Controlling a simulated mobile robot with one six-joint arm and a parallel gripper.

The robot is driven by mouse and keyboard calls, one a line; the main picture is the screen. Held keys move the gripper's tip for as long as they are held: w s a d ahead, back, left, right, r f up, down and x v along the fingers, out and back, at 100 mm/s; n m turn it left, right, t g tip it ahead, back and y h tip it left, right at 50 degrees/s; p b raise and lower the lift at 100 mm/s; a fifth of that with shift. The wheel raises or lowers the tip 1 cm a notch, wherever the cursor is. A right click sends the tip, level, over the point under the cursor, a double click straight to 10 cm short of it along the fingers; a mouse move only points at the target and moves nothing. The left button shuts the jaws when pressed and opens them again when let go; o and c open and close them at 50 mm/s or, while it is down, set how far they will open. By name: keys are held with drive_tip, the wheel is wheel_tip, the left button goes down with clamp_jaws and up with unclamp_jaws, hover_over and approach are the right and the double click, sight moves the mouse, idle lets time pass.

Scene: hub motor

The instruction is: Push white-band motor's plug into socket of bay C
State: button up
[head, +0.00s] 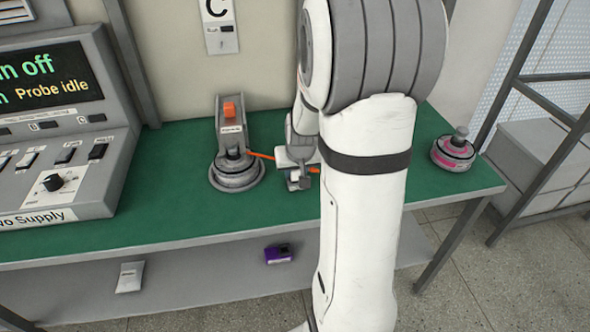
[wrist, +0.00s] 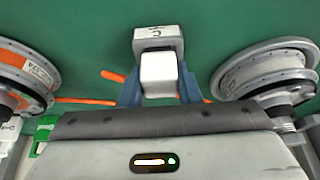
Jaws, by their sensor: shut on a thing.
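A motor (head: 236,172) with a dark and light grey rim sits in the grey bay fixture on the green bench; I cannot clearly make out a white band. An orange cable (head: 262,155) runs from it towards my gripper (head: 300,172), low over the bench. In the wrist view my gripper (wrist: 160,92) has its blue fingers shut on a white plug (wrist: 158,72). The grey socket block marked C (wrist: 155,38) is directly ahead of the plug, in line with it. I cannot tell whether they touch or how deep the plug is. My arm hides part of the bench.
A pink-band motor (head: 453,152) stands at the bench's right end. A servo supply console (head: 60,130) fills the left. Motors stand at left (wrist: 28,78) and right (wrist: 265,72) in the wrist view. A purple item (head: 278,253) lies on the lower shelf.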

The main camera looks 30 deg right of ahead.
drive_tip(key=o, duration=1.2)
drive_tip(key=v, duration=0.7)
drive_tip(key=shift+s+r+p, duration=0.15)
drive_tip(key=shift+r+p, duration=0.15)
drive_tip(key=s+a+r+n+p, duration=0.1)
drive_tip(key=s+a+r, duration=0.2)
drive_tip(key=s+a, duration=0.1)
drive_tip(key=s+a+r+n+g+p, duration=0.1)
drive_tip(key=s+a+r+p, duration=0.1)
drive_tip(key=s+a, duration=0.3)
drive_tip(key=s+a+r+n+y+p, duration=0.1)
drive_tip(key=s+a+r, duration=0.3)
drive_tip(key=s, duration=0.3)
drive_tip(key=shift+s+a+r+g+p, duration=0.1)
drive_tip(key=shift+a+r+g+p, duration=0.25)
drive_tip(key=shift+g+p, duration=0.05)
